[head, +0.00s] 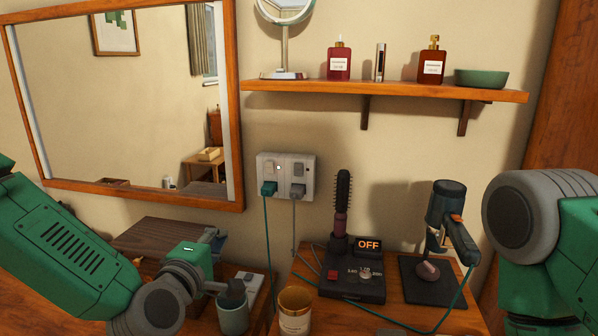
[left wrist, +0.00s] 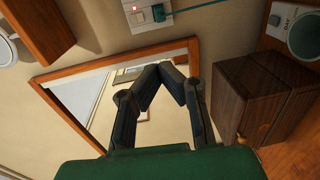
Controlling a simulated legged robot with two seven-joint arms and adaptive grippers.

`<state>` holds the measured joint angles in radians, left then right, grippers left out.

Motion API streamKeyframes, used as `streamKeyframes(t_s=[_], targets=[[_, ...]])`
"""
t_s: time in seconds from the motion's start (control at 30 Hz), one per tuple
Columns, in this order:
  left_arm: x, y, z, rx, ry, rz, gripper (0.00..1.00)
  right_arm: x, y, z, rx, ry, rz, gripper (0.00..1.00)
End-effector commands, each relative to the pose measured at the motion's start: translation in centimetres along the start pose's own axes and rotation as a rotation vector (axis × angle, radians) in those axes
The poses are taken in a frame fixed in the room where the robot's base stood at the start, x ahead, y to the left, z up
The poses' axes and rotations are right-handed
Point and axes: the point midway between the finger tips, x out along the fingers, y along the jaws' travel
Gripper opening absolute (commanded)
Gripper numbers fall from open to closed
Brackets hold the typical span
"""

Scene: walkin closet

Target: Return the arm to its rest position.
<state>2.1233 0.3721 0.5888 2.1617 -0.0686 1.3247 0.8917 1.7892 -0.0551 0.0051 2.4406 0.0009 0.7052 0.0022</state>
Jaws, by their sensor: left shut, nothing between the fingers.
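My left arm is green and grey and comes in from the left in the head view. Its gripper (head: 213,240) is beside the dark wooden box (head: 160,238), above the table, partly hidden by my own wrist. In the left wrist view the dark fingers of my left gripper (left wrist: 160,72) meet at their tips with nothing between them. Part of my right arm (head: 540,225) shows at the right edge of the head view. Its gripper is out of view.
A cup (head: 233,315) and a jar (head: 295,310) stand near my left wrist. A hairbrush styler (head: 342,205) and a hair dryer (head: 447,212) stand further right. Cables run from the wall socket (head: 286,175). A shelf (head: 385,90) and framed mirror (head: 120,105) are on the wall.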

Motion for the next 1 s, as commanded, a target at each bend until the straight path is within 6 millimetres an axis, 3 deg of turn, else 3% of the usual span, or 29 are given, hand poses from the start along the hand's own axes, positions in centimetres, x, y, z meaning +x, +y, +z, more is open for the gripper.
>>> streamKeyframes(t_s=[0.07, 0.27, 0.47, 0.57, 0.77, 0.87, 1.0], targets=[[-0.1, 0.0, 0.3, 0.004, -0.003, -0.001, 0.00, 0.0, 0.0, 0.0, 0.000, 0.000, 0.000, 0.40], [-0.7, -4.1, 0.7, 0.083, -0.036, -0.083, 0.00, 0.6, 0.0, 0.0, 0.001, 0.000, 0.001, 0.40], [-2.4, -8.8, 1.0, 0.183, -0.082, -0.182, 0.00, 1.3, 0.0, 0.0, 0.001, 0.001, 0.001, 0.40], [-3.8, -12.2, 1.3, 0.253, -0.119, -0.251, 0.00, 1.8, 0.0, 0.1, 0.001, 0.000, 0.001, 0.40], [-7.6, -20.5, 1.7, 0.440, -0.229, -0.433, 0.00, 3.1, 0.0, 0.2, 0.000, 0.000, 0.000, 0.40], [-11.4, -26.6, 1.5, 0.581, -0.329, -0.571, 0.00, 4.2, 0.0, 0.2, 0.000, 0.000, 0.000, 0.40], [-18.6, -34.7, 0.4, 0.795, -0.514, -0.781, 0.00, 5.8, 0.0, 0.3, 0.000, 0.000, 0.000, 0.40]])
